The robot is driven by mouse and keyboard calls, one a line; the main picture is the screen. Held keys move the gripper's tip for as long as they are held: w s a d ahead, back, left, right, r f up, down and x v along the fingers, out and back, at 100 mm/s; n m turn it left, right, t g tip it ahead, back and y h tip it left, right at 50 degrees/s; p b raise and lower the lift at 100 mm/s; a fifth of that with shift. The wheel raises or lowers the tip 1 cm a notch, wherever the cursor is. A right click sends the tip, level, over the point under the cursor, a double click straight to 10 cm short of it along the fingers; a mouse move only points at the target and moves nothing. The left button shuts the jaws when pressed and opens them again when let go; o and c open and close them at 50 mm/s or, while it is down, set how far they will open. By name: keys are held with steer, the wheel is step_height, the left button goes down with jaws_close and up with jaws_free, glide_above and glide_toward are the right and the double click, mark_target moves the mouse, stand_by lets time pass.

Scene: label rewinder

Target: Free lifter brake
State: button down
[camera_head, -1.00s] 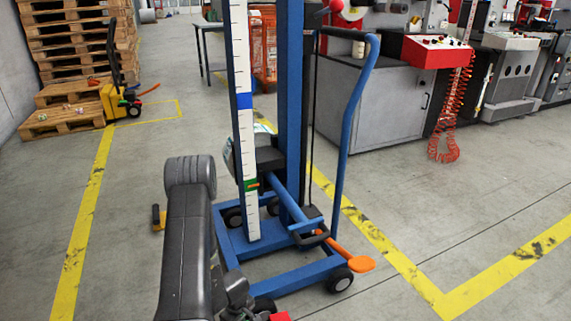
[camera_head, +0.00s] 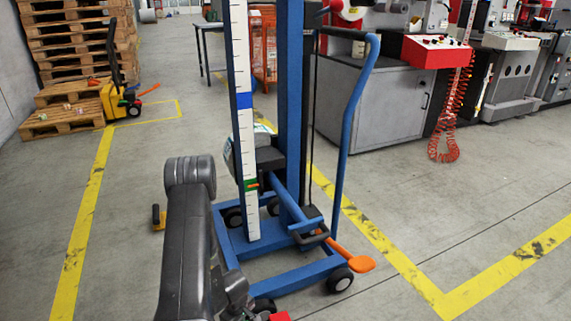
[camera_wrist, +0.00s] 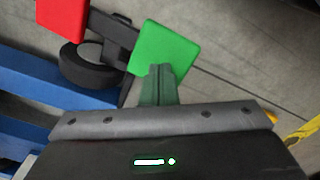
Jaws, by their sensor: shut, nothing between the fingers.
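The blue lifter (camera_head: 290,110) stands upright on small wheels, with a white scale strip along its mast. Its brake shows in the wrist view as a red pad (camera_wrist: 63,18) and a green pad (camera_wrist: 166,47), joined by a dark bar beside a black wheel (camera_wrist: 95,66). The red pad also shows at the bottom edge of the head view (camera_head: 279,316). My gripper (camera_wrist: 160,68) is shut and empty, its fingertips at the lower edge of the green pad. I cannot tell whether they touch it. In the head view my arm hides the lifter's near left corner.
An orange pedal (camera_head: 361,264) sticks out at the lifter's right wheel. Yellow floor lines (camera_head: 400,262) run around the lifter. Grey machines (camera_head: 375,105) stand behind at right, stacked pallets (camera_head: 75,40) at back left.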

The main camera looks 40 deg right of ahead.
steer(key=shift+f+b, duration=1.1)
steer(key=shift+f, duration=1.2)
step_height(320, 180, up, 9)
steer(key=p, duration=0.8)
steer(key=shift+r+p, duration=0.15)
steer(key=shift+p, duration=0.2)
steer(key=shift+f+b, duration=0.3)
step_height(320, 180, down, 9)
steer(key=b, duration=0.8)
steer(key=shift+r+b, duration=0.1)
steer(key=shift+b, duration=0.25)
steer(key=shift+r, duration=0.35)
